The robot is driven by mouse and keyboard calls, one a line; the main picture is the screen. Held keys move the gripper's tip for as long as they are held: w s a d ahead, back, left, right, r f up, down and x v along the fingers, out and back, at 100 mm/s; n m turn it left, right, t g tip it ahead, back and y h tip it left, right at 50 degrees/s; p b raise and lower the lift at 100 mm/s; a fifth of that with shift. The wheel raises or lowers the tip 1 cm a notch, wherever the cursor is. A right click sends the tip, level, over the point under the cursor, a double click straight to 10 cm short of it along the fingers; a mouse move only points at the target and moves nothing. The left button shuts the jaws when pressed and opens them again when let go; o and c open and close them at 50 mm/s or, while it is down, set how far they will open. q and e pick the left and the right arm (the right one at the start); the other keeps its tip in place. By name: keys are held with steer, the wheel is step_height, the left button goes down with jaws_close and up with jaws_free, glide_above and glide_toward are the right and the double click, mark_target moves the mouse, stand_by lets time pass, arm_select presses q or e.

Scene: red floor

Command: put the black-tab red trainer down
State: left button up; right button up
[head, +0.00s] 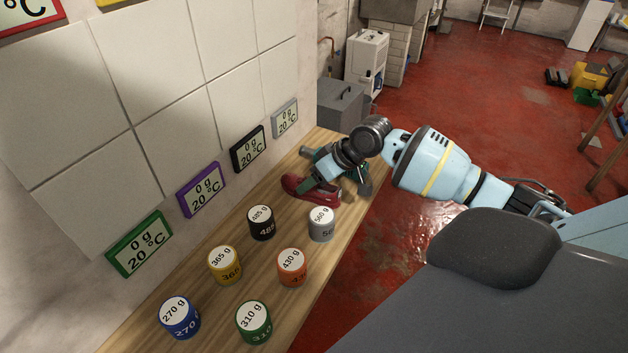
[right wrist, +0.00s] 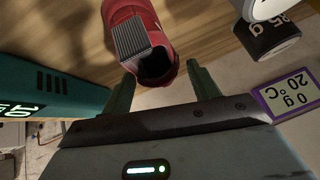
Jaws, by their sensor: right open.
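The red trainer (head: 318,196) lies on the wooden bench, beyond the weights. In the right wrist view the trainer (right wrist: 157,22) shows its dark opening toward me and a ribbed grey-black tab. My right gripper (head: 318,181) is at the trainer, partly covering it in the head view. In the right wrist view the two green fingers of the right gripper (right wrist: 160,76) are spread apart, with the opening end of the trainer between or just beyond their tips. I cannot tell whether they touch it. My left gripper is not in view.
Several labelled cylindrical weights stand on the bench (head: 205,325), including a grey one (head: 321,225) and a black one (head: 261,224) near the trainer. Coloured displays, such as the purple one (head: 201,190), line the tiled wall. A teal box (right wrist: 50,90) with a lit display is beside the gripper.

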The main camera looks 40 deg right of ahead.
steer(key=v, duration=1)
steer(key=shift+p, duration=0.4)
steer(key=shift+o, duration=0.3)
steer(key=shift+v, duration=0.8)
